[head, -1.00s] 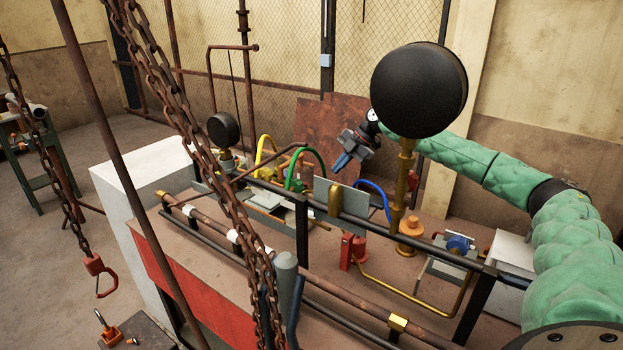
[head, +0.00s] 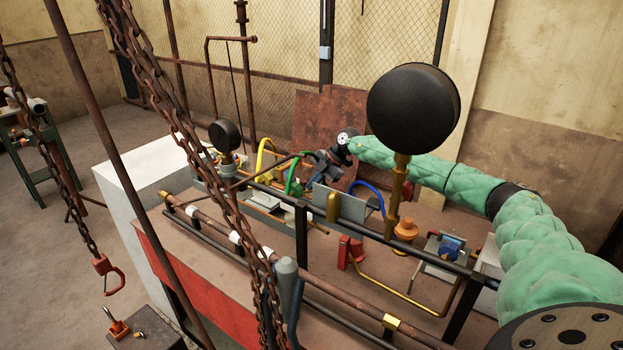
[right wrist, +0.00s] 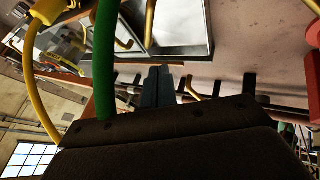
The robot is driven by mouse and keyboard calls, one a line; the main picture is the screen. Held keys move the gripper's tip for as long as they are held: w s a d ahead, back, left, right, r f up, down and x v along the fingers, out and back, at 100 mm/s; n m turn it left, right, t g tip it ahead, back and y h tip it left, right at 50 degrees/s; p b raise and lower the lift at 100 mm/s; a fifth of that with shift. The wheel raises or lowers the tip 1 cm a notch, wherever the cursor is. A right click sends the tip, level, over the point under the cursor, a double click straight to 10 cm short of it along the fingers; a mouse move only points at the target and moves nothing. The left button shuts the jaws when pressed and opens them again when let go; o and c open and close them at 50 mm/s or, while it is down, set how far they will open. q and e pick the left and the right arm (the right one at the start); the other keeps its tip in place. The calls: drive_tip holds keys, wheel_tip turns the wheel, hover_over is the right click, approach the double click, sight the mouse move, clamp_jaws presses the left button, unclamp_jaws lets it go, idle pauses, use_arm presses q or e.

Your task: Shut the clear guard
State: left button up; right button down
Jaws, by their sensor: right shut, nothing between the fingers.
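I cannot make out the clear guard for certain. A pale grey upright panel (head: 354,206) stands behind the black rail, right of the green hose; I cannot tell whether it is the guard. A low grey tray-like fixture (head: 264,202) lies left of it. My right gripper (head: 314,182) is over the bench, between the green hose and the panel. In the right wrist view its dark fingers (right wrist: 157,86) are together and empty, below a shiny metal tray (right wrist: 180,42) in the picture. My left gripper is not in view.
A green hose (right wrist: 105,60) passes close left of the fingers. A yellow hose (head: 262,158) and a blue hose (head: 376,194) arch nearby. A black gauge (head: 412,108) on a brass stem, the black rail (head: 301,235) and rusty chains (head: 225,195) stand in front.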

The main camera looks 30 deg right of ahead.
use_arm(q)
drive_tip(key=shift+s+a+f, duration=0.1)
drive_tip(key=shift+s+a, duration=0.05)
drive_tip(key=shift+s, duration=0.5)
use_arm(e)
drive_tip(key=shift+w+a, duration=0.15)
drive_tip(key=shift+w, duration=0.2)
